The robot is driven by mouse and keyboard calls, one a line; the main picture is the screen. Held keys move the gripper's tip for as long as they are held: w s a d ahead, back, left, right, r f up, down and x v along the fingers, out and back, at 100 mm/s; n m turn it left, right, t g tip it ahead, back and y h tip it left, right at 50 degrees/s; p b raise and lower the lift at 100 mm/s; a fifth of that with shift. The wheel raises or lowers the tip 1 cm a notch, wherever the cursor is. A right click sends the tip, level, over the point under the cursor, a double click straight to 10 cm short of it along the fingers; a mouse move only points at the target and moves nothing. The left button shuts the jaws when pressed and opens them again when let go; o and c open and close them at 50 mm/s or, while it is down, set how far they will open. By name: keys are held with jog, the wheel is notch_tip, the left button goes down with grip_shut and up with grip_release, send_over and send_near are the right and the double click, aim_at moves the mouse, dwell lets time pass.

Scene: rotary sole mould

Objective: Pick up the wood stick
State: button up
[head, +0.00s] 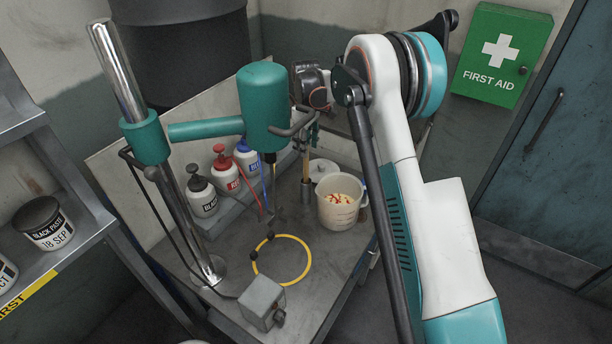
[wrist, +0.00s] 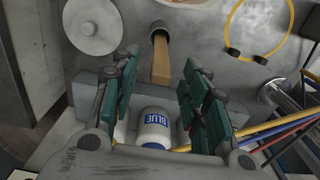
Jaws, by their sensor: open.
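The wood stick (head: 306,166) stands upright in a small dark metal holder (head: 307,191) on the grey bench. In the wrist view the stick (wrist: 161,65) rises from the holder (wrist: 158,33) toward the camera, between the fingertips. My gripper (wrist: 158,68) is open, with its green-padded fingers on either side of the stick and a gap to each. In the head view my gripper (head: 311,133) is beside the stick's upper end, partly hidden by the teal mixer head and my arm.
A teal mixer (head: 264,108) on a chrome post stands left of the stick. A jug (head: 340,214) of pellets and a white round lid (wrist: 92,25) are close to the holder. Black, red and blue bottles (head: 246,157) stand behind. A yellow cable loop (head: 307,259) lies in front.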

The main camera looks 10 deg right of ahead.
jog(key=shift+f, duration=0.75)
grip_shut()
jog(key=shift+r, duration=0.2)
notch_tip(320, 180, up, 33)
jog(key=p, duration=0.9)
jog(key=shift+s+f, duration=0.2)
jog(key=shift+f, duration=0.1)
dwell(0.4)
